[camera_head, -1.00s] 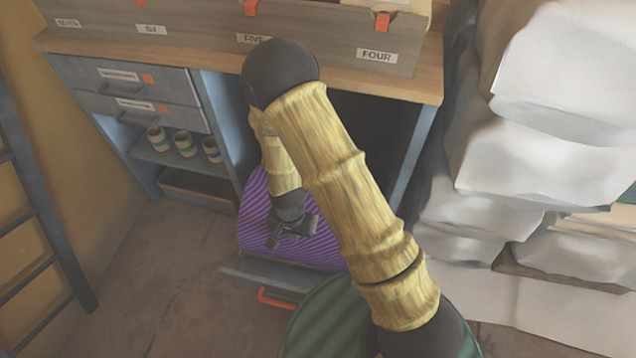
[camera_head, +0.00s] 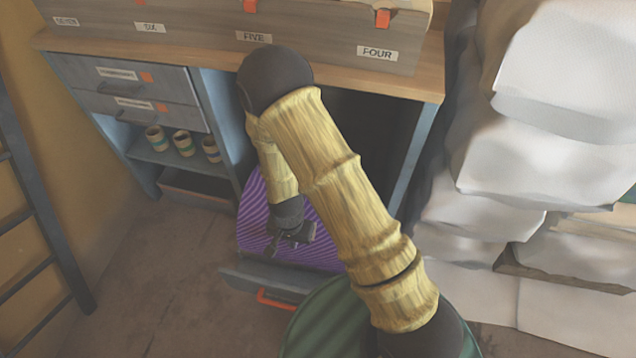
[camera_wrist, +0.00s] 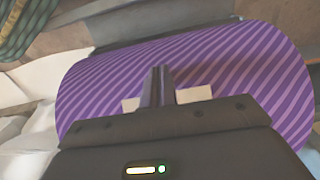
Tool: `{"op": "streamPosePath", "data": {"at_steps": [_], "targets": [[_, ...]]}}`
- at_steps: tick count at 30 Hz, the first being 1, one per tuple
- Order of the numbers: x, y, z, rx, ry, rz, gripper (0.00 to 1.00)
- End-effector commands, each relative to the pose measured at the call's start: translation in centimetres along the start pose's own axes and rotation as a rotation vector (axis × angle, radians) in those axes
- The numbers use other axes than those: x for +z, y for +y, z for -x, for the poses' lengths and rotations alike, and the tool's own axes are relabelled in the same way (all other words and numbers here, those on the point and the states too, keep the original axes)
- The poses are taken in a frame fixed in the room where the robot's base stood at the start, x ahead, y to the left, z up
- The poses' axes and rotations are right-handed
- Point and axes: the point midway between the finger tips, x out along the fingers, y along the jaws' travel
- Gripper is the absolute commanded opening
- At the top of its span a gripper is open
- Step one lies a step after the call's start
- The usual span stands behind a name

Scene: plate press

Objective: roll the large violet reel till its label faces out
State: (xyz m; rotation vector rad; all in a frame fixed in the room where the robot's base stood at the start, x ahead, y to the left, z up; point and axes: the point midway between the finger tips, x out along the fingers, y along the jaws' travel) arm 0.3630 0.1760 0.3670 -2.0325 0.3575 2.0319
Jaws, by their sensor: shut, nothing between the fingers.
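The large violet reel (camera_head: 255,225) has lighter diagonal stripes and lies low at the bench's open bay. In the wrist view its striped side (camera_wrist: 235,60) fills the middle. My gripper (camera_head: 276,249) is shut and empty, its fingers over the front of the reel. In the wrist view the closed fingertips (camera_wrist: 161,70) lie against or just above the reel; contact cannot be told. A pale patch (camera_wrist: 195,94) shows on the reel right of the fingers, and another to their left. They may be one label, partly hidden by my gripper.
A drawer front with an orange handle (camera_head: 277,300) stands just below the reel. The workbench top (camera_head: 225,50) overhangs it, with a labelled box on top. White sacks (camera_head: 540,150) are stacked at the right. A ladder (camera_head: 40,230) stands at the left, with bare floor beside it.

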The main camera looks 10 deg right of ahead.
Motion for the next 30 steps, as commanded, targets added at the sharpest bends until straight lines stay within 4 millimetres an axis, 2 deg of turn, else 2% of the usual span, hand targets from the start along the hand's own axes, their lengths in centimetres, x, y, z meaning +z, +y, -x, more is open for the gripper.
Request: {"op": "streamPosePath", "data": {"at_steps": [11,30], "targets": [[0.1,0.0,0.0,0.0,0.0,-0.001,0.0],[1.3,0.0,4.0,0.0,0.0,0.0,0.0]]}}
